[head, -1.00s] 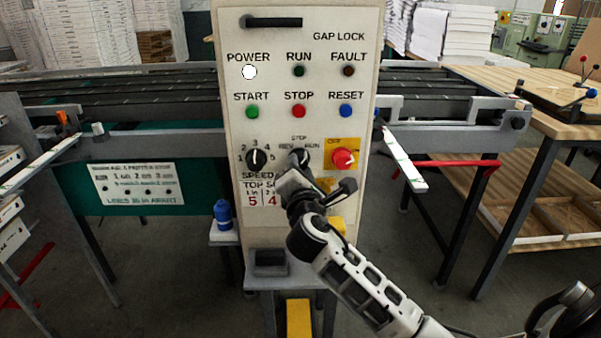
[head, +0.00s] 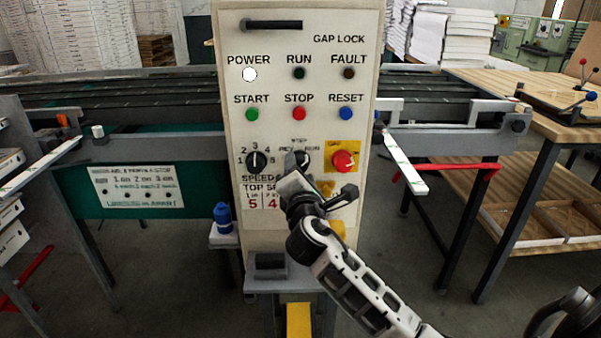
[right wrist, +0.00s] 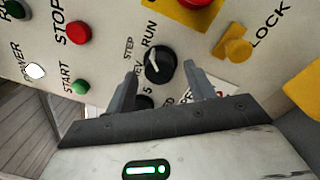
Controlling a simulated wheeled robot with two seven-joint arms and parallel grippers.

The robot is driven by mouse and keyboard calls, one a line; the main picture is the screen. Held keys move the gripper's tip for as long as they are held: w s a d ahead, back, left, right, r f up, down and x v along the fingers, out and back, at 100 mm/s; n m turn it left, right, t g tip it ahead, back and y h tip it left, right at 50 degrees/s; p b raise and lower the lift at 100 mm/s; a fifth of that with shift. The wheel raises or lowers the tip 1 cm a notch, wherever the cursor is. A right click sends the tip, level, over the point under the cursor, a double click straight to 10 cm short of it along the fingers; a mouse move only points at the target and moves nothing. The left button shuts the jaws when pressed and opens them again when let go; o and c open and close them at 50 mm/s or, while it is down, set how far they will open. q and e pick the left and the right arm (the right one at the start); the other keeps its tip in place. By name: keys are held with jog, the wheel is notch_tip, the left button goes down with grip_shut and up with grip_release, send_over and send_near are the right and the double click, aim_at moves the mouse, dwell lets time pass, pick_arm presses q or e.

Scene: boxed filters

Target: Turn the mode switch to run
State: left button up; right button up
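The mode switch (head: 304,160) is a round black knob on the pale control panel (head: 315,226), under the STEP label and between REV and RUN. My right gripper (head: 294,163) is in front of it and hides its left part in the head view. In the right wrist view the mode switch (right wrist: 160,65) shows between the two spread fingertips of my right gripper (right wrist: 162,68), with a gap on each side. A pale pointer mark is on the knob; I cannot tell exactly which label it points to.
The black speed knob (head: 256,160) is close on the left. The red knob on a yellow plate (head: 343,161) is close on the right. Start, stop (head: 299,114) and reset buttons are above. A blue bottle (head: 223,217) stands left of the panel.

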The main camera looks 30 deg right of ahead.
jog(key=b+v, duration=0.2)
jog(key=v, duration=1.4)
jog(key=shift+f, duration=0.15)
jog(key=s+a+f+m+g+y, duration=0.1)
jog(key=s+a+f+m+y, duration=0.2)
jog(key=f, duration=0.5)
jog(key=s+a+f+m+g+y, duration=0.2)
jog(key=s+a+f+m+y, duration=0.2)
jog(key=f+m, duration=0.4)
jog(key=s+a+f+m+g+y, duration=0.2)
jog(key=s+a+f+m+y, duration=0.2)
jog(key=f, duration=0.5)
jog(key=shift+s+a+f+m+y, duration=0.25)
jog(key=shift+a+m+y, duration=0.3)
jog(key=shift+m, duration=0.35)
